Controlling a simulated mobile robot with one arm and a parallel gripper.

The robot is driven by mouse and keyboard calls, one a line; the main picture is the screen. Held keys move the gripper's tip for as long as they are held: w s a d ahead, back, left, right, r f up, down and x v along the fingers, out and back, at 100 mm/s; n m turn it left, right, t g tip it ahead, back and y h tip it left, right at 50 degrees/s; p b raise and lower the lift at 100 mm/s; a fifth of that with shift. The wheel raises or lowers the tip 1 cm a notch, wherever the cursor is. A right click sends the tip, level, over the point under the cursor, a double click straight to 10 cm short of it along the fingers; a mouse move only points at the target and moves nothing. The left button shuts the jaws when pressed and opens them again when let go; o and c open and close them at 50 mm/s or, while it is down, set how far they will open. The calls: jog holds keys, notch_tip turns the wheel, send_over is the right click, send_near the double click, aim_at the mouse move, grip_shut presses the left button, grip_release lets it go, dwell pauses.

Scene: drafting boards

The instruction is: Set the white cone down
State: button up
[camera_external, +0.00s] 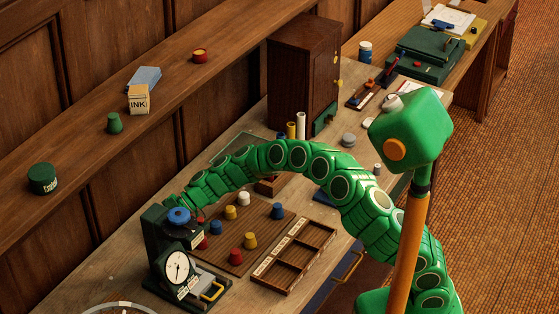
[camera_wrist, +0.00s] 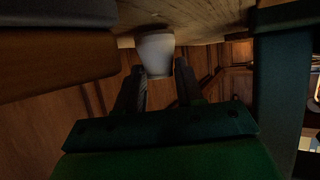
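The white cone (camera_wrist: 156,52) shows at the fingertips of my gripper (camera_wrist: 160,75) in the wrist view, with a dark finger on each side of its narrow end. The fingers look closed on it. Its wide end points toward the wooden tabletop at the top of that view; I cannot tell whether it touches the wood. In the external view my gripper and this cone are hidden behind the dark green dial device (camera_external: 178,262). Another white cone (camera_external: 244,198) stands on the brown board (camera_external: 262,222).
Several red, yellow and blue cones stand on the board. A compartmented wooden tray (camera_external: 293,257) lies at its right. A dark cabinet (camera_external: 300,70) stands at the back. A shelf along the wall holds an ink box (camera_external: 139,99) and a green cone (camera_external: 114,122).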

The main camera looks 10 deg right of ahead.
jog(key=o, duration=0.4)
jog(key=shift+s+d+f, duration=0.1)
jog(key=shift+f, duration=0.55)
jog(key=shift+d+r, duration=0.2)
jog(key=shift+r, duration=0.4)
jog(key=v, duration=1.2)
jog(key=shift+a+r, duration=0.25)
jog(key=shift+r, duration=0.1)
